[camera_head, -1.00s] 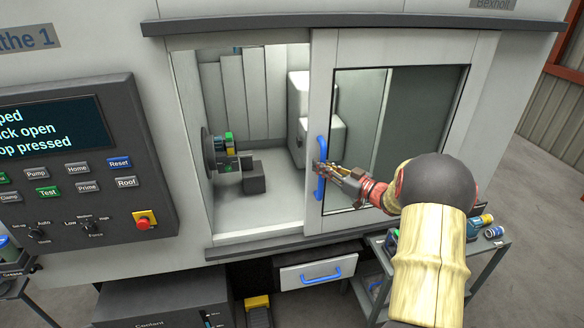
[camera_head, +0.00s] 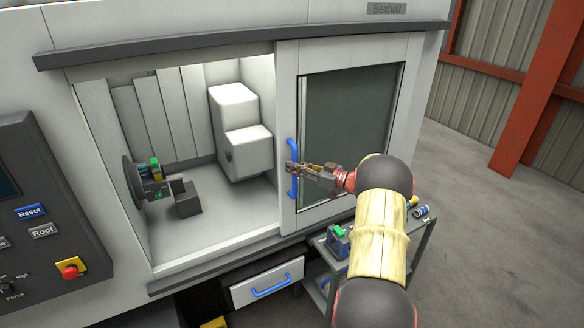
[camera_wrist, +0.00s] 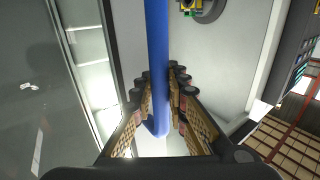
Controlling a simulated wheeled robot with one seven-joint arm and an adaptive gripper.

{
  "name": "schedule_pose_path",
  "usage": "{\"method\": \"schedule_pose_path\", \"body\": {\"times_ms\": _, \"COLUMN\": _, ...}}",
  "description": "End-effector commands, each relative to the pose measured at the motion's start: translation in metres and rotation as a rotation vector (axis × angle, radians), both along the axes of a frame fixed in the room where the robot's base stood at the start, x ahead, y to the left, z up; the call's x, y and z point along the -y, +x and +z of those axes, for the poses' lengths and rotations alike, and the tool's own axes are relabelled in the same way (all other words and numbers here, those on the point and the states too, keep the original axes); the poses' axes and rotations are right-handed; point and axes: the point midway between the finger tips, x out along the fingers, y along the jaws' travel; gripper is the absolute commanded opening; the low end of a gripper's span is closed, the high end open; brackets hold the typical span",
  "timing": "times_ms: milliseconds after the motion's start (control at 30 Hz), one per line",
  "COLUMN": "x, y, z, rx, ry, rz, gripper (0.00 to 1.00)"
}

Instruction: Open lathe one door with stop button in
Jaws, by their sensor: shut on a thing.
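The lathe's sliding door (camera_head: 350,131) has a dark window and stands to the right, leaving a wide opening into the work chamber. Its blue vertical handle (camera_head: 292,153) is on the door's left edge. My gripper (camera_head: 291,168) is shut on the middle of this handle. In the wrist view, the blue handle (camera_wrist: 157,40) runs between the two fingers of my gripper (camera_wrist: 164,85). The red stop button (camera_head: 69,271) sits on a yellow plate on the control panel (camera_head: 38,190) at the left. I cannot tell from this view how far in the button is.
Inside the chamber are a chuck (camera_head: 135,184) and a white block-shaped unit (camera_head: 237,108). A grey cart (camera_head: 393,262) with several items stands below my arm. A drawer (camera_head: 243,293) with a blue handle is under the opening. Floor at the right is clear.

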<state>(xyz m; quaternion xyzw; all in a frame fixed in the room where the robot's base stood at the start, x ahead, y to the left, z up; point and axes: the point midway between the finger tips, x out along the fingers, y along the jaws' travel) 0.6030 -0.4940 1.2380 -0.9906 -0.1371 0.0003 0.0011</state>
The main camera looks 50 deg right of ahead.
Motion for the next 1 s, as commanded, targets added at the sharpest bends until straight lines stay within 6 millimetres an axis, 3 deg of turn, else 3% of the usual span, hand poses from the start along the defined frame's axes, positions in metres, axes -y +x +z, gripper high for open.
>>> {"method": "schedule_pose_path", "body": {"times_ms": 167, "x": 0.000, "y": 0.000, "z": 0.000, "rx": -0.001, "ry": 0.000, "rz": -0.001, "gripper": 0.00}}
{"method": "schedule_pose_path", "body": {"times_ms": 200, "x": 0.000, "y": 0.000, "z": 0.000, "rx": -0.001, "ry": 0.000, "rz": -0.001, "gripper": 0.17}}
{"method": "schedule_pose_path", "body": {"times_ms": 500, "x": 0.000, "y": 0.000, "z": 0.000, "rx": 0.000, "ry": 0.000, "rz": -0.001, "gripper": 0.33}}
{"method": "schedule_pose_path", "body": {"times_ms": 833, "x": 0.001, "y": -0.003, "z": 0.000, "rx": 0.000, "ry": -0.001, "rz": -0.001, "gripper": 0.33}}
{"method": "schedule_pose_path", "body": {"times_ms": 1000, "x": 0.008, "y": -0.023, "z": 0.001, "rx": 0.001, "ry": -0.001, "rz": -0.004, "gripper": 0.33}}
